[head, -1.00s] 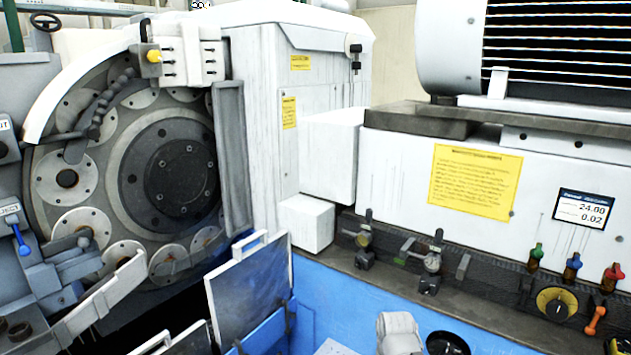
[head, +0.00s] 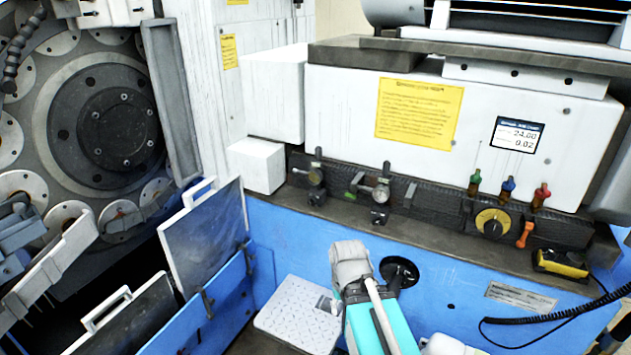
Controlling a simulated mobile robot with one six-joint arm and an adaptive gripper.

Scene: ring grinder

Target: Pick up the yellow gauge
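A small yellow box-shaped device (head: 562,263) with a dark face sits at the right end of the machine's dark ledge in the head view. A black coiled cable runs from its right side and loops down to the left. It is the likely yellow gauge. A round yellow dial (head: 493,222) with a dark centre is set in the ledge's front, to its left. Part of my own arm, teal and grey, shows at the bottom centre, well left of and below the yellow device. I cannot make out my gripper's fingers.
Red, blue and green-topped knobs and an orange lever (head: 525,234) stand beside the dial. A small display (head: 518,134) and yellow notice (head: 418,113) are above. Valves (head: 380,200) line the ledge further left. Blue machine panels (head: 455,265) lie below; a large grinding wheel (head: 105,125) is at left.

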